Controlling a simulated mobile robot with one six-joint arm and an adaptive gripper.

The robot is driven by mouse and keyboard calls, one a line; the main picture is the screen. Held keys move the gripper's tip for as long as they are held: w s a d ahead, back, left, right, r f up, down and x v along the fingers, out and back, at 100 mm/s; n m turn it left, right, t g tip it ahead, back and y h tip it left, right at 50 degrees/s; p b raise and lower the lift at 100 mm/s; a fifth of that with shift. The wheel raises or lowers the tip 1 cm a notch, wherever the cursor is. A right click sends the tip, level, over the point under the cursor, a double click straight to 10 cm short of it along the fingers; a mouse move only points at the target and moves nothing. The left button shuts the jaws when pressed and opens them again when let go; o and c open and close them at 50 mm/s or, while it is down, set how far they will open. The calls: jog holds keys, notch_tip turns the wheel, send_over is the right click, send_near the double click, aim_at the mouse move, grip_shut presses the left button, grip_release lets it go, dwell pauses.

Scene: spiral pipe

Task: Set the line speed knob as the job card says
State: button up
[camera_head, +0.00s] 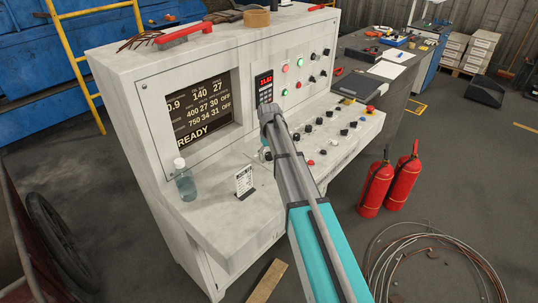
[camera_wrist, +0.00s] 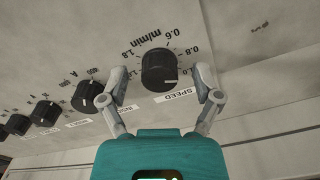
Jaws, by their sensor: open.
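The line speed knob (camera_wrist: 159,68) is black and round, labelled SPEED, with m/min numbers around it that appear upside down in the wrist view. Its white mark shows at the lower right of its face; 0.6 and 0.8 are printed up and right of it, 1.6 and 1.8 to its left. My gripper (camera_wrist: 160,74) is open, one finger on each side of the knob, with a visible gap on both sides. In the head view my arm hides most of the gripper. The white job card (camera_head: 243,182) stands on the console ledge; its writing is too small to read.
Other black knobs (camera_wrist: 89,96) stand in a row left of the speed knob in the wrist view, the nearest close to the left finger. On the console (camera_head: 215,205) are a READY screen (camera_head: 198,110) and a bottle (camera_head: 185,182). Red extinguishers (camera_head: 403,180) stand on the floor.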

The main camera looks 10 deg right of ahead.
aim_at(269, 153)
jog(key=shift+n, duration=0.5)
jog(key=shift+r+p, duration=0.4)
jog(key=shift+p, duration=0.05)
notch_tip(269, 153, up, 13)
jog(key=p, duration=1.3)
jog(key=s+m, duration=0.3)
jog(key=s, duration=2.6)
jog(key=shift+a+m, duration=0.15)
jog(key=shift+m, duration=0.15)
